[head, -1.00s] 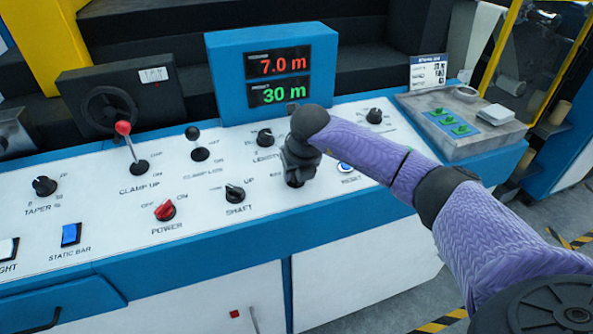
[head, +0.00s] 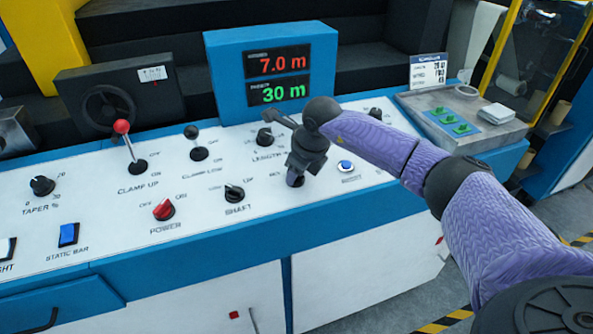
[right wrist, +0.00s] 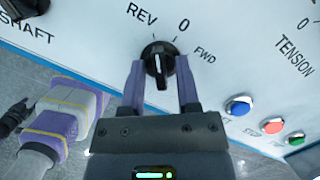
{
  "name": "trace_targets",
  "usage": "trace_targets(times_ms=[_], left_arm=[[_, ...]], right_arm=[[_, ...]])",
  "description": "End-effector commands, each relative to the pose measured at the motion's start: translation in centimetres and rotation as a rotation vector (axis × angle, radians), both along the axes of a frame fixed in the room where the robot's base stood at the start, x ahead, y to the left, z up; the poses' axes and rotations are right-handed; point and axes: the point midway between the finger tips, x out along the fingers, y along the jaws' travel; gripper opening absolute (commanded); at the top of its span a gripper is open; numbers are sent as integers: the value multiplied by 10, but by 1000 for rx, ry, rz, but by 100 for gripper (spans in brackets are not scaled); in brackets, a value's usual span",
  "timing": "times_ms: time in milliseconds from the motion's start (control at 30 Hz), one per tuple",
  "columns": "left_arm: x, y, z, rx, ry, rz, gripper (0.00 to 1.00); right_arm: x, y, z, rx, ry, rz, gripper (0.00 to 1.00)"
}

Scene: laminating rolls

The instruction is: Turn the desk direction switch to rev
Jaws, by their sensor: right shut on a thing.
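The direction switch (right wrist: 158,60) is a black round knob with a white bar on its face, on the white desk panel. The labels REV, 0 and FWD are printed around its upper side in the right wrist view. I cannot tell for sure which label its pointer lines up with. My right gripper (right wrist: 161,85) is shut on the knob, with one purple finger on each side. In the head view my right gripper (head: 296,180) points down at the panel and hides the knob.
The power switch (head: 164,210) and shaft knob (head: 234,194) are left of my right gripper, and the length knob (head: 265,137) is behind it. The blue reset button (head: 345,166) is close on its right. A blue display box (head: 225,75) stands at the back.

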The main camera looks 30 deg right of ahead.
Motion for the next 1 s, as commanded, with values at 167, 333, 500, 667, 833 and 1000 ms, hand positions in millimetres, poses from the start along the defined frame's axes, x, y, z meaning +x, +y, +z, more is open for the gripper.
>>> trace_targets(times_ms=[167, 333, 500, 667, 833, 1000], left_arm=[[-1, 0, -2, 0, 2, 0, 59], [-1, 1, -2, 1, 3, -1, 59], [-2, 1, -2, 2, 3, -1, 59], [-2, 1, -2, 2, 4, -1, 59], [-2, 1, -2, 2, 4, -1, 59], [-2, 1, -2, 2, 4, -1, 59]], right_arm=[[0, 0, 0, -14, 2, 75, 0], [0, 0, 0, -21, 4, 118, 0], [0, 0, 0, -23, 4, 135, 0], [0, 0, 0, -24, 4, 137, 0], [0, 0, 0, -24, 4, 137, 0], [0, 0, 0, -24, 4, 136, 51]])
